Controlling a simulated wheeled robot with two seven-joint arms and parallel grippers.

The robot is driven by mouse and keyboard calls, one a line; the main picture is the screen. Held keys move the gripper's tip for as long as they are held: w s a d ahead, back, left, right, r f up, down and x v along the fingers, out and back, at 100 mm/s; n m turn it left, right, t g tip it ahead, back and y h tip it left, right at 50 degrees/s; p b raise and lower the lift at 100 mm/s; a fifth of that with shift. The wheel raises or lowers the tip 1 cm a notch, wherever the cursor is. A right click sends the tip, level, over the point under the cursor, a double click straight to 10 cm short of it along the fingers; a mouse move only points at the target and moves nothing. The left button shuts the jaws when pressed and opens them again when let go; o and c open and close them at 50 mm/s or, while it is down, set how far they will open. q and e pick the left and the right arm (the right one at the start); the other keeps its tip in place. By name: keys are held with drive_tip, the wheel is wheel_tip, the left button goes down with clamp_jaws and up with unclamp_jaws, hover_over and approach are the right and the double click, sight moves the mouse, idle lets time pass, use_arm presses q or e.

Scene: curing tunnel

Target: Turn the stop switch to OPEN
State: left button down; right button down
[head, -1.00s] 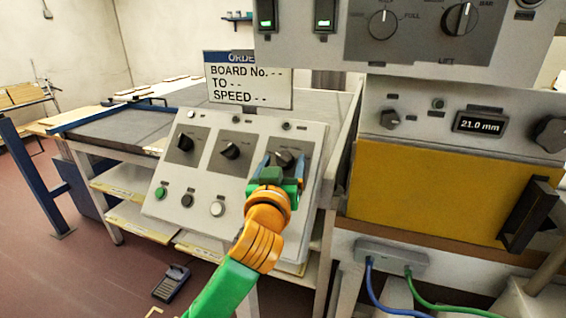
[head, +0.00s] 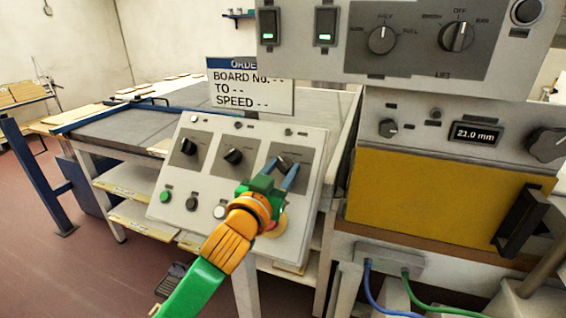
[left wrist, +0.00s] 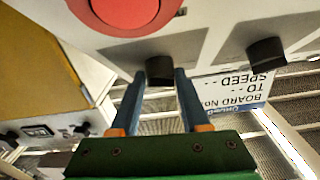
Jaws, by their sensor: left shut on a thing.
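A sloped grey control panel (head: 312,215) carries three black rotary knobs on dark plates. My left gripper (head: 289,172) is at the right-hand knob (left wrist: 159,70), its arm reaching up from below. In the left wrist view, the two blue fingers of the left gripper (left wrist: 160,88) are on either side of this knob, shut on it. In the head view the fingers largely hide the knob, and its plate's lettering is too small to read. The middle knob (head: 233,156) and left knob (head: 188,147) are free. My right gripper is not in view.
A red button (left wrist: 125,8) is close to the held knob, partly behind my arm in the head view. An order sign (head: 250,88) stands behind the panel. A machine with a yellow door (head: 420,195) and an upper control box (head: 345,70) are to the right.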

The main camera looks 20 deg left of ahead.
use_arm(q)
drive_tip(key=m+h+p, duration=0.2)
drive_tip(key=m, duration=0.1)
drive_tip(key=m+g+h+p, duration=0.1)
drive_tip(key=m+h+p, duration=0.1)
drive_tip(key=shift+a+r, duration=0.25)
drive_tip(key=shift+a, duration=0.1)
drive_tip(key=shift+w+f+m+g+h+p, duration=0.15)
drive_tip(key=shift+m+g+h+p, duration=0.45)
drive_tip(key=shift+m+h+p, duration=0.6)
drive_tip(key=shift+m+y, duration=0.3)
drive_tip(key=shift+c, duration=1.9)
unclamp_jaws()
drive_tip(key=shift+f, duration=0.1)
drive_tip(key=shift+b, duration=0.3)
